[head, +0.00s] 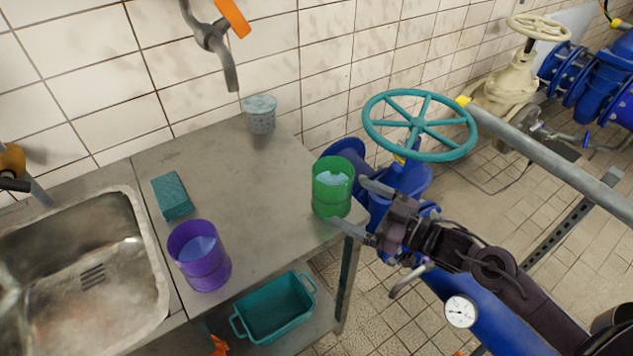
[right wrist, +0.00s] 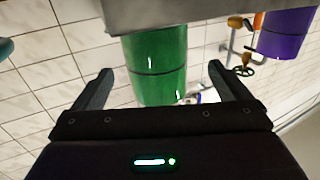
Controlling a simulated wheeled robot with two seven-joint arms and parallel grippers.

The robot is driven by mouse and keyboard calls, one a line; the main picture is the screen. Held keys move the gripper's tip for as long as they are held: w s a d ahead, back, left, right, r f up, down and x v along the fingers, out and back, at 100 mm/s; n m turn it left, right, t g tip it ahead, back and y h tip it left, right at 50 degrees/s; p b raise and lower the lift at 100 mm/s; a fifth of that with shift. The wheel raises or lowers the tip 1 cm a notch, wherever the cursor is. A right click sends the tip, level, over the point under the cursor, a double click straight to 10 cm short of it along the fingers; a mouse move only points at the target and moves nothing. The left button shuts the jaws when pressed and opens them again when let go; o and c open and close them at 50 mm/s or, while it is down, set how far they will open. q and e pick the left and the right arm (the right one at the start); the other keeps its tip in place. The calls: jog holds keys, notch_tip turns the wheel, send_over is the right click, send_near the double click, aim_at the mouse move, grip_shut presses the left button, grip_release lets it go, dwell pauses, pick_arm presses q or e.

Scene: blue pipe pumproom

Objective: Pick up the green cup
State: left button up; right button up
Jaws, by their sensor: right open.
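The green cup (head: 332,188) stands upright near the right front corner of the grey counter, with a pale inside showing. My right gripper (head: 350,204) reaches in from the right at the cup's height. Its fingers are open, with one tip at the back right of the cup and one at the front right. In the right wrist view, which is upside down, the green cup (right wrist: 157,65) shows between the two spread fingers, with gaps on both sides. The jaws are not closed on it. My left gripper is not in view.
A purple cup (head: 199,256) and a teal sponge (head: 172,196) are left of the green cup, beside the sink (head: 150,238). A speckled cup (head: 260,114) stands by the wall. A teal handwheel (head: 420,125) is close behind my right gripper. A teal bin (head: 274,312) sits below.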

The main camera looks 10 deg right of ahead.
aim_at(348, 197)
jog(key=shift+x, duration=0.9)
jog(key=shift+w+a, duration=0.1)
jog(key=shift+w, duration=0.2)
jog(key=x, duration=0.3)
jog(key=shift+w+p, duration=0.35)
jog(key=shift+p, duration=0.05)
jog(key=shift+w+a+f, duration=0.15)
jog(key=shift+w+a, duration=0.1)
jog(key=shift+a, duration=0.1)
jog(key=c, duration=1.2)
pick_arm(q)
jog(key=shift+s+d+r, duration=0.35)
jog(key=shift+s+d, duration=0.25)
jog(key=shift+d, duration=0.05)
pick_arm(e)
jog(key=shift+c, duration=0.8)
